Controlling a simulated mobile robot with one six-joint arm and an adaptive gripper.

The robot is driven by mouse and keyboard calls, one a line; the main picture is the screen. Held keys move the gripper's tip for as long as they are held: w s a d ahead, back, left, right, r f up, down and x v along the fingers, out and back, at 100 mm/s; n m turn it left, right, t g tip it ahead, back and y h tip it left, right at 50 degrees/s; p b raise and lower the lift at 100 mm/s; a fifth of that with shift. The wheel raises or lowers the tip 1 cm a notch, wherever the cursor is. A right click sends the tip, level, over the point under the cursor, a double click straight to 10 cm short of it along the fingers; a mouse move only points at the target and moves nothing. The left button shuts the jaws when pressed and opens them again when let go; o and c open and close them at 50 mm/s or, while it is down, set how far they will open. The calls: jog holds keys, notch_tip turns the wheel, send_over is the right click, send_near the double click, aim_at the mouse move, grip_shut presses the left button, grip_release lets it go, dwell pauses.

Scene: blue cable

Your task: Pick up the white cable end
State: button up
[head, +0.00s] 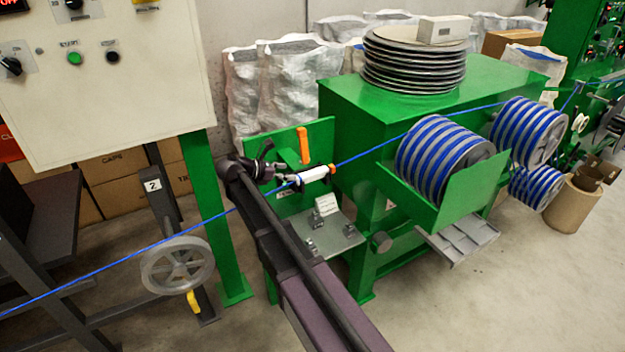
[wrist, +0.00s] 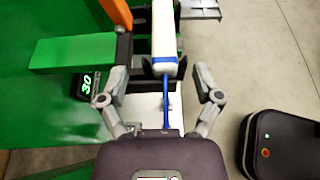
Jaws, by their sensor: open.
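The white cable end (head: 314,174) is a white cylinder in front of the small green stand, with orange at its right end. Blue cable shows on both sides of it in the head view. In the wrist view the white piece (wrist: 164,30) is at the top centre, and blue cable (wrist: 166,98) runs from it toward my gripper's palm. My gripper (head: 282,173) is open at the left of the white piece. In the wrist view the fingertips (wrist: 160,73) are spread left and right near its lower end, apart from it. Dark parts there partly hide its lower end.
The green stand (head: 290,140) has an orange lever (head: 303,145) close by the white piece. A metal plate (head: 335,236) lies below. A grey wheel (head: 177,265) is at the left, and blue-wound spools (head: 440,160) are at the right. Floor is clear at front right.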

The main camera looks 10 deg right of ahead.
aim_at(306, 174)
jog(key=shift+b+x, duration=0.35)
jog(key=shift+x, duration=0.95)
jog(key=b+x, duration=0.1)
jog(key=x, duration=0.1)
jog(key=b+x, duration=0.1)
jog(key=x, duration=0.1)
jog(key=shift+s+f, duration=0.2)
jog(key=shift+f, duration=0.05)
jog(key=shift+w+d+f, duration=0.15)
jog(key=shift+w+d, duration=0.05)
jog(key=shift+d, duration=0.35)
grip_shut()
